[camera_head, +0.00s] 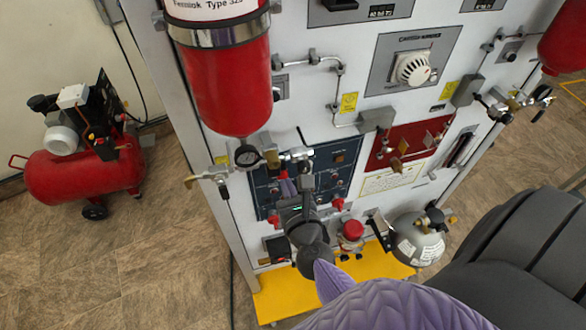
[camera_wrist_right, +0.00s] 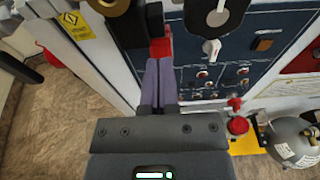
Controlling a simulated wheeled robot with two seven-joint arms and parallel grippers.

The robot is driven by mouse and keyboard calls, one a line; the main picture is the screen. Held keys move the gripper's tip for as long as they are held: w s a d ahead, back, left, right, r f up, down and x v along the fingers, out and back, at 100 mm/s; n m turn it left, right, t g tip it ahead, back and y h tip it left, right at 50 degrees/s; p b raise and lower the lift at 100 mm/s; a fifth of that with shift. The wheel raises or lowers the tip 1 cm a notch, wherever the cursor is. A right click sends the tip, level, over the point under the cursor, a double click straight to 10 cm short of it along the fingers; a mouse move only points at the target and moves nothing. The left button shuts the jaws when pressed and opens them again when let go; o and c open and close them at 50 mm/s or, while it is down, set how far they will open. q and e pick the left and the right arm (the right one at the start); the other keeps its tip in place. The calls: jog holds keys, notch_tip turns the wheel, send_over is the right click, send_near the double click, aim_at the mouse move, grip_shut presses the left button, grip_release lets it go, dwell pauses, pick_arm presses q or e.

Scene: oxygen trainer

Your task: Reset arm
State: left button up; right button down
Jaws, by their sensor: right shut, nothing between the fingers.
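My right arm comes in from the bottom of the head view, and its gripper (camera_head: 287,186) is in front of the dark blue panel (camera_head: 321,165) on the trainer's front. In the right wrist view the two purple fingers (camera_wrist_right: 159,66) lie together, shut with nothing between them. A red part (camera_wrist_right: 160,47) shows close to the fingertips; I cannot tell whether they touch it. The dark blue panel (camera_wrist_right: 215,75), with its switches, is just right of the fingers. My left gripper is not in view.
A red cylinder (camera_head: 229,80) hangs above the gripper, with a pressure gauge (camera_head: 247,155) and valve below it. A grey tank (camera_head: 416,240) and a red knob (camera_head: 353,229) are low on the right, above a yellow base (camera_head: 278,298). A red compressor (camera_head: 84,172) stands left on open floor.

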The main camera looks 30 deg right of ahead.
jog(key=b+v, duration=0.2)
jog(key=v, duration=0.5)
jog(key=s+a+r+n+g+y, duration=0.15)
jog(key=a+n+y, duration=0.35)
jog(key=n, duration=0.8)
jog(key=a+n+g+y, duration=0.2)
jog(key=a+n+y, duration=0.4)
jog(key=n, duration=0.6)
jog(key=s+d+f+n+g+h, duration=0.3)
jog(key=s+d+n+g+h, duration=0.4)
jog(key=n, duration=0.8)
notch_tip(320, 180, down, 31)
jog(key=s+d+n+g+b, duration=0.1)
jog(key=s+g+b, duration=0.2)
jog(key=b, duration=1.1)
jog(key=s+d+f+b, duration=0.1)
jog(key=s+f+b, duration=0.3)
jog(key=f, duration=0.4)
jog(key=s+d+f+g+b, duration=0.1)
jog(key=s+f+b, duration=0.3)
jog(key=f, duration=0.5)
jog(key=s+d+f+b, duration=0.1)
jog(key=s+f+b, duration=0.4)
jog(key=f, duration=0.3)
jog(key=shift+s+f+n, duration=0.4)
jog(key=shift+s, duration=0.35)
